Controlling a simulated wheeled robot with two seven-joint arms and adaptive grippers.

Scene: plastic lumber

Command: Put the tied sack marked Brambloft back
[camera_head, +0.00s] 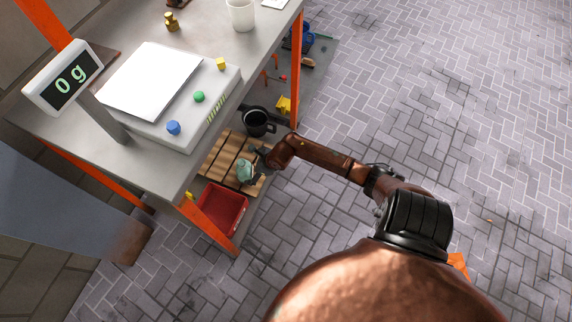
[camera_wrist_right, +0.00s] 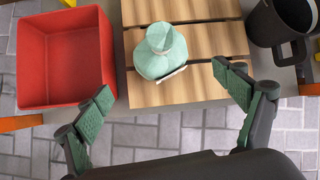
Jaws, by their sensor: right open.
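A small pale green tied sack (camera_head: 245,171) stands on a slatted wooden pallet (camera_head: 222,153) on the low shelf under the bench. It also shows in the right wrist view (camera_wrist_right: 161,55), upright on the slats, with a light band across its lower front; I cannot read any name on it. My right gripper (camera_head: 257,165) is at the sack in the head view. In the right wrist view its two green-padded fingers (camera_wrist_right: 165,112) are spread wide, apart from the sack, which sits beyond them and between their lines. My left gripper is not in view.
A red bin (camera_head: 222,209) stands left of the pallet in the wrist view, and a black mug-like pot (camera_head: 256,121) stands right of it. The bench top (camera_head: 150,165) with a scale reading 0 g (camera_head: 66,82) overhangs the shelf. Orange posts (camera_head: 296,70) stand at its edge. The paved floor is clear.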

